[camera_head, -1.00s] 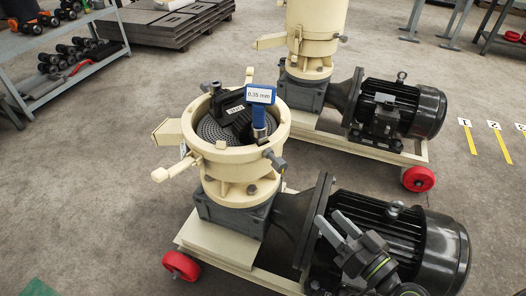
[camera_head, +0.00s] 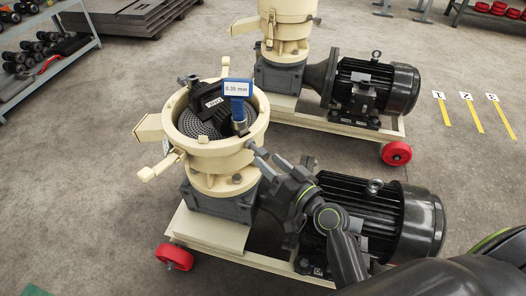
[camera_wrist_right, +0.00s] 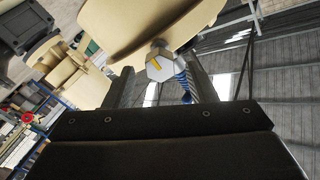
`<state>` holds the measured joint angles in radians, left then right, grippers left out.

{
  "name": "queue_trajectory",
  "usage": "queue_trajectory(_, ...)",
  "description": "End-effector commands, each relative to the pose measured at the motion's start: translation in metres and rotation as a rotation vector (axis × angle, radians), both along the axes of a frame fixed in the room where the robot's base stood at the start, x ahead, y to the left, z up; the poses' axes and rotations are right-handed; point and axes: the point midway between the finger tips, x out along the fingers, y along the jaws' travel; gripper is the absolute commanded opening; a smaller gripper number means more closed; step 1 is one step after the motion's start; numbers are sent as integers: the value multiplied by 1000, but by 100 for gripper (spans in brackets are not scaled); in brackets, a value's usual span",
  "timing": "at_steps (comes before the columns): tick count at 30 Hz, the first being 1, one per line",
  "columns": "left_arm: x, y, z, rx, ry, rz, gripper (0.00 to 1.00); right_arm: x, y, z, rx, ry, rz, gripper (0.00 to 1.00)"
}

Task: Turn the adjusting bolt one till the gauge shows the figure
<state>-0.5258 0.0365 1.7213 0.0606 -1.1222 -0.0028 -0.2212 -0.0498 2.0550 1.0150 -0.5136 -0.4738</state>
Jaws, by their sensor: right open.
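The near pellet mill has an open cream bowl (camera_head: 259,125) with a perforated die plate (camera_head: 200,122) and a black roller head inside. A blue gauge (camera_head: 236,88) stands in the bowl and reads 0.35 mm. The adjusting bolt (camera_wrist_right: 160,65), with a hex head and a yellow mark, shows in the right wrist view, sticking out of the bowl's wall. My right gripper (camera_head: 266,160) is at the bowl's right side and partly hides the bolt in the head view. Its fingers are open, one on each side of the bolt head; contact cannot be told. My left gripper is not in view.
The mill's black motor (camera_head: 345,190) lies under my right arm. A second mill with its own motor (camera_head: 375,85) stands behind. A rack of dumbbells (camera_head: 85,50) is at the left. Open floor lies at the left, and yellow floor strips (camera_head: 471,112) at the right.

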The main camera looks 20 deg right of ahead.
Motion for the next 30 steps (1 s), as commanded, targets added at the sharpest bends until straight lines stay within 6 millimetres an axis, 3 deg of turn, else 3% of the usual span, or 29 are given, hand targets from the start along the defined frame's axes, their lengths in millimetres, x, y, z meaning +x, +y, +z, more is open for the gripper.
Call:
queue_trajectory(7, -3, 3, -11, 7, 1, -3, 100, 29, 11, 1, 0, 0, 0, 51)
queue_trajectory(19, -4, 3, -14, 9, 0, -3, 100, 34, 13, 0, -1, 0, -1, 50)
queue_trajectory(27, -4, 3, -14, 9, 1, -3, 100, 34, 13, 0, -1, 0, -1, 14)
queue_trajectory(30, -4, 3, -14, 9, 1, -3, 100, 33, 13, 0, -1, 0, -1, 6)
